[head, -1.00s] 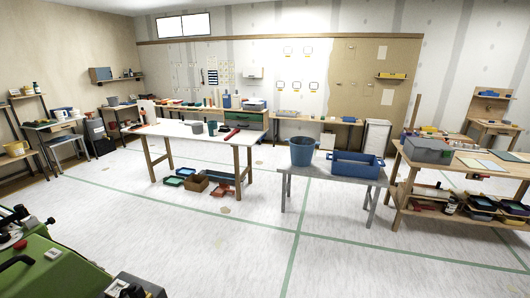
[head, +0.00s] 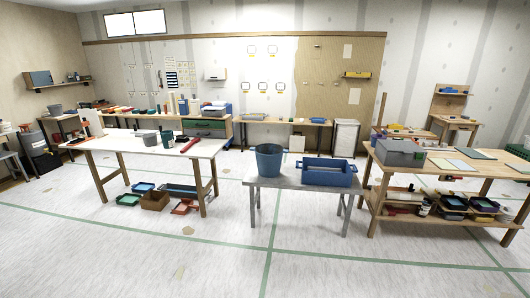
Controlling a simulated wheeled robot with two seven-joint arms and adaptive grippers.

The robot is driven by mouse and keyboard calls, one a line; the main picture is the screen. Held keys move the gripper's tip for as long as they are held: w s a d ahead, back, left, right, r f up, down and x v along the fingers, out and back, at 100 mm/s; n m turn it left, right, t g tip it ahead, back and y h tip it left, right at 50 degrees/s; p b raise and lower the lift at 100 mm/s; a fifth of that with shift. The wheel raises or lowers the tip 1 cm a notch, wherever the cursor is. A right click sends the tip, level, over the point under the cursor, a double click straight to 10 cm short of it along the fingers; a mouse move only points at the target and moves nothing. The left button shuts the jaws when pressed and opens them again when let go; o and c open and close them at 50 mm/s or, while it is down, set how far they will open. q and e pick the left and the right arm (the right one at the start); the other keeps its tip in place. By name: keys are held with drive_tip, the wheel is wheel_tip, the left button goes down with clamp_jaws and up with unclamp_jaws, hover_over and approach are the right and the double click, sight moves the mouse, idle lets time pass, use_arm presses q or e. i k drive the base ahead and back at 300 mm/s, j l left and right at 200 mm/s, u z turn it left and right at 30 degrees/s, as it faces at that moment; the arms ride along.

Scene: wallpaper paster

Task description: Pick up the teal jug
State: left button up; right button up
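A large teal-blue bucket-like vessel (head: 268,161) stands upright on the left part of the grey bench (head: 262,183), left of a blue tray. A small dark teal-green item (head: 167,138) stands on the white-topped table (head: 120,146), between a grey pot and a red tool. It is too small to tell whether it is a jug, and I cannot tell which of the two is the teal jug. Neither of my grippers shows in the head view.
The blue tray (head: 327,171) fills the grey bench's right part. A wooden workbench (head: 470,178) with a grey toolbox (head: 399,152) stands at right. Trays and a box (head: 155,200) lie under the white-topped table.

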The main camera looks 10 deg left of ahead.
sight(167, 137)
drive_tip(key=i+u, duration=0.1)
drive_tip(key=i, duration=0.7)
drive_tip(key=i+l+u, duration=0.15)
drive_tip(key=i+u, duration=0.3)
drive_tip(key=i, duration=0.3)
drive_tip(key=i+j+u, duration=0.1)
drive_tip(key=i+u, duration=0.25)
drive_tip(key=i+l+u, duration=0.1)
drive_tip(key=i+u, duration=0.25)
drive_tip(key=i, duration=0.25)
drive_tip(key=i+j, duration=0.15)
drive_tip(key=i, duration=0.3)
drive_tip(key=i+j, duration=0.15)
drive_tip(key=i, duration=0.3)
drive_tip(key=i+j+z, duration=0.1)
drive_tip(key=i+j, duration=0.2)
drive_tip(key=i, duration=0.15)
